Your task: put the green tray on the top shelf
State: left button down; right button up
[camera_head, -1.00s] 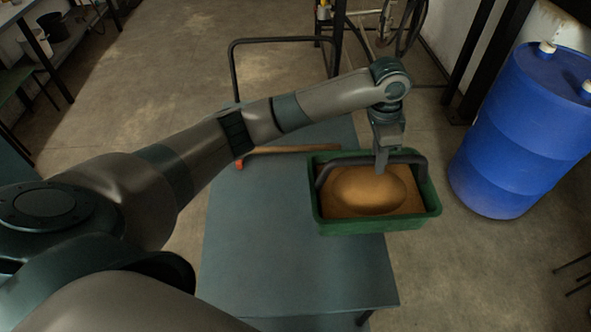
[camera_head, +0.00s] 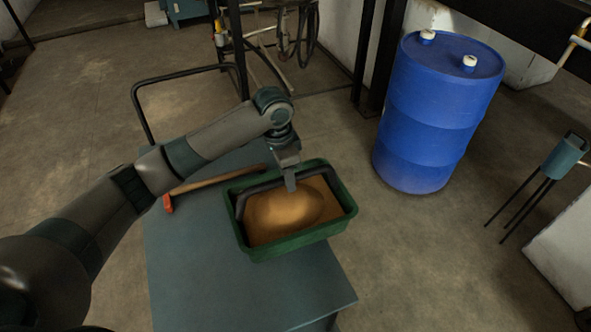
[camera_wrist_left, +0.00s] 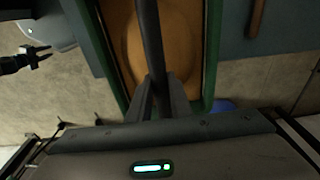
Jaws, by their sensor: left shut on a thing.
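The green tray (camera_head: 297,240) is a deep open box with a dark bar handle (camera_head: 262,186) and a rounded orange-brown content. My left gripper (camera_head: 291,186) is shut on the handle from above. The tray overlaps the right edge of a teal cart top; I cannot tell whether it touches the cart. In the left wrist view, the handle (camera_wrist_left: 150,40) runs between the fingers and the tray's green wall (camera_wrist_left: 212,50) shows beside it. A dark claw-like shape at that view's left may be my right gripper (camera_wrist_left: 40,56). No top shelf is clearly visible.
A blue barrel (camera_head: 436,110) stands to the right. A teal stand on thin legs (camera_head: 562,160) is farther right. Open floor lies between them.

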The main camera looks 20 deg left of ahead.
pick_arm(q)
jog(key=s+a+f+p, duration=0.2)
jog(key=s+a+f, duration=0.2)
jog(key=a, duration=0.3)
jog(key=shift+f, duration=0.2)
notch_tip(320, 180, down, 4)
jog(key=shift+p, duration=0.9)
jog(key=c, duration=2)
grip_release()
jog(key=shift+f, duration=0.25)
jog(key=o, duration=0.4)
jog(key=shift+s+r, duration=0.1)
jog(key=shift+s, duration=0.05)
